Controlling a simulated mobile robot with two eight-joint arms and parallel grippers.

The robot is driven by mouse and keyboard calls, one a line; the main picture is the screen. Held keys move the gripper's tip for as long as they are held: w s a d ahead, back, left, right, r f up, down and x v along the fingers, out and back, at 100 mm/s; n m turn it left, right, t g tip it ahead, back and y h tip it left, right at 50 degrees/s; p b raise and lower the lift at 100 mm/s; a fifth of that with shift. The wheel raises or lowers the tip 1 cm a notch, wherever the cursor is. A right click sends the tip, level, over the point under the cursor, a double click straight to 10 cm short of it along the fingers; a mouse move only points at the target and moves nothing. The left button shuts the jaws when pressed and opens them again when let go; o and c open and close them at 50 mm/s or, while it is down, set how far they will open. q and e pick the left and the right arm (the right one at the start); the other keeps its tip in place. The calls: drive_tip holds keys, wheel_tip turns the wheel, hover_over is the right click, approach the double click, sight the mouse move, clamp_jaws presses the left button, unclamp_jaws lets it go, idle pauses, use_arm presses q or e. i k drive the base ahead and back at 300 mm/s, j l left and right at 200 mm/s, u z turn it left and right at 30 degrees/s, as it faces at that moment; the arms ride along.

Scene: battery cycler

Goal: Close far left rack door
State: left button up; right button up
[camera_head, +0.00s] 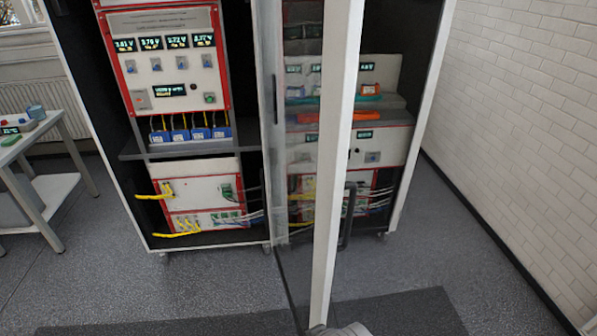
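A rack door (335,150) with a white frame and a dark see-through pane stands open, swung out towards me and seen almost edge-on. Its far edge meets the racks near the post between the left and right bays. A dark bar handle (348,215) shows just right of the white frame. The left rack bay (135,150) is open at the front, with its instruments in plain sight. A small pale grey part, probably mine, shows at the bottom edge by the door's lower end; whether it touches the door I cannot tell. No gripper fingers show.
Red-framed instruments (170,65) fill the left bay, with yellow cables (160,192) sticking out at its lower left. A white table (35,140) stands at the far left. A white brick wall (520,130) bounds the right. A dark mat (400,312) lies in front; open floor shows on both sides.

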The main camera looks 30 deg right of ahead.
sight(342, 27)
drive_tip(key=k+l, duration=0.1)
drive_tip(key=l, duration=0.25)
drive_tip(key=l+u, duration=0.15)
drive_tip(key=l, duration=0.2)
drive_tip(key=k+l, duration=0.15)
drive_tip(key=l, duration=0.2)
drive_tip(key=l+u, duration=0.1)
drive_tip(key=l, duration=0.6)
drive_tip(key=k+l+u, duration=0.1)
drive_tip(key=l, duration=0.65)
